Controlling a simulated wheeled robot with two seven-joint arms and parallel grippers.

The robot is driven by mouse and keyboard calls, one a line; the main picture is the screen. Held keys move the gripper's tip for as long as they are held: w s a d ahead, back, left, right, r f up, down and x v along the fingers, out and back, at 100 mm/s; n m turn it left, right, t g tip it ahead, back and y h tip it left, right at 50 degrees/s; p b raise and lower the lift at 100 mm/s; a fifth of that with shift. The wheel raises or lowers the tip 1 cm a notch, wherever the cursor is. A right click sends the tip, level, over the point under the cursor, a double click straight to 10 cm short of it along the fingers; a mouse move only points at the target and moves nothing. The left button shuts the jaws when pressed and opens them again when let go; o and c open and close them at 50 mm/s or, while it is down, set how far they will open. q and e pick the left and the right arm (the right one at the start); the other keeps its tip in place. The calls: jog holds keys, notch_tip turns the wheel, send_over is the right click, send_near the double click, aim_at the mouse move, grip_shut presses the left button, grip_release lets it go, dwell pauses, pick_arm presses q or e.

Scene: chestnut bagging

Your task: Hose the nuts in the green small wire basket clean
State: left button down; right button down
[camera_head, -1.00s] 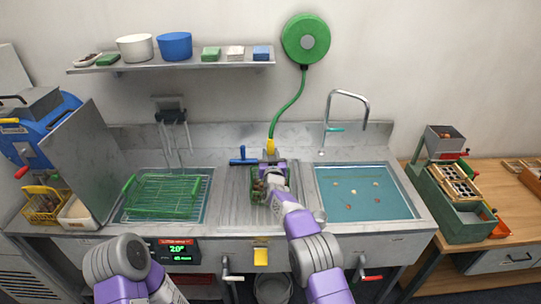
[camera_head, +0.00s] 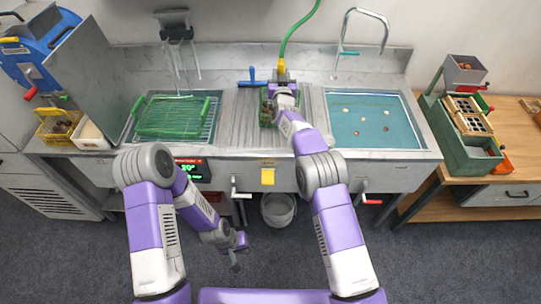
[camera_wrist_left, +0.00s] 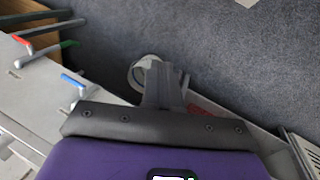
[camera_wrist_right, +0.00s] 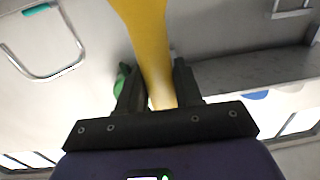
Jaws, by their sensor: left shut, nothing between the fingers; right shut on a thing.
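The green small wire basket (camera_head: 264,112) stands on the ribbed drainboard between the two sinks, with brown nuts in it. My right gripper (camera_head: 284,88) is just above and beside it and partly hides it. The right gripper is shut on the yellow hose nozzle (camera_head: 281,69), which also shows between its fingers in the right wrist view (camera_wrist_right: 148,45). The green hose (camera_head: 293,33) rises from the nozzle. No water spray can be made out. My left gripper (camera_head: 235,264) hangs low in front of the counter, shut and empty; its closed fingers show in the left wrist view (camera_wrist_left: 165,85).
A larger green wire basket (camera_head: 176,116) lies over the left sink. The right sink (camera_head: 370,142) holds water with several floating pieces. A bucket (camera_head: 278,210) stands under the counter near my left gripper.

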pick_arm(q)
jog(key=w+y, duration=0.1)
jog(key=w, duration=0.7)
notch_tip(320, 180, up, 14)
jog(key=m+t+y, duration=0.2)
jog(key=t+y, duration=0.1)
send_over(268, 181)
jog(key=s, duration=0.4)
jog(key=shift+w+f, duration=0.1)
jog(key=shift+f, duration=0.1)
jog(key=x, duration=0.8)
jog(key=s+x, duration=0.1)
jog(key=x, duration=0.3)
jog(key=shift+d+f, duration=0.15)
jog(key=shift+f, duration=0.3)
jog(key=shift+w+f, duration=0.1)
jog(key=shift+f, duration=0.5)
